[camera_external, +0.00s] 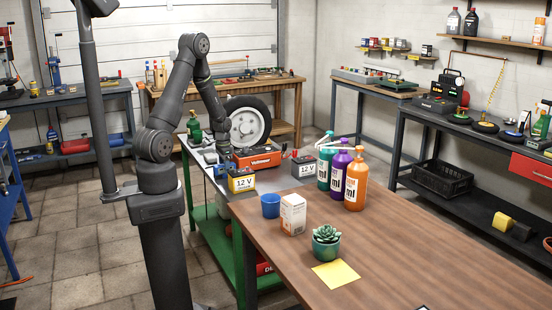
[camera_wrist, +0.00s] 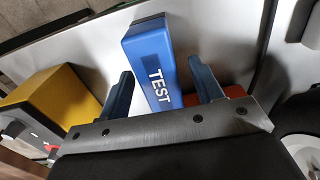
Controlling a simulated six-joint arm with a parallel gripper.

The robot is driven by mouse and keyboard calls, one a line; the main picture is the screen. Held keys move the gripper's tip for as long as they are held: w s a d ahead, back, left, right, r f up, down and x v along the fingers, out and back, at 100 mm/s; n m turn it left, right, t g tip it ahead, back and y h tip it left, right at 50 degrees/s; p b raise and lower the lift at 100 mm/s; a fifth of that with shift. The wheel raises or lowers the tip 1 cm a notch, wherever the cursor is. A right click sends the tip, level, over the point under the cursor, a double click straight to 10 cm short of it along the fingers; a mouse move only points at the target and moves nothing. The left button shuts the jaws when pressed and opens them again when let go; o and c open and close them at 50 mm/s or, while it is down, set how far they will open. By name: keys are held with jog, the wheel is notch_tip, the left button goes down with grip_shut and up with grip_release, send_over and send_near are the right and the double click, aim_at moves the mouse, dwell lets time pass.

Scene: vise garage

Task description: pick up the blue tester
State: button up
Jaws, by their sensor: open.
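The blue tester (camera_wrist: 149,52), a slim block with white "TEST" lettering, lies on the light metal bench top in the wrist view. My gripper (camera_wrist: 160,72) is open, with one finger on each side of the tester's near end. Gaps show between the tester and both fingers, so it looks ungripped. The tester's lower end is partly hidden behind the gripper's plate. I cannot clearly make out the tester there.
A red toolbox (camera_external: 262,161) and a tire (camera_external: 247,122) stand close on the right. A blue cup (camera_external: 270,206) and bottles (camera_external: 356,185) stand nearer the camera.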

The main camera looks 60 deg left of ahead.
jog(key=shift+f, duration=0.3)
dwell(0.5)
jog(key=shift+c, duration=0.2)
jog(key=c, duration=1.1)
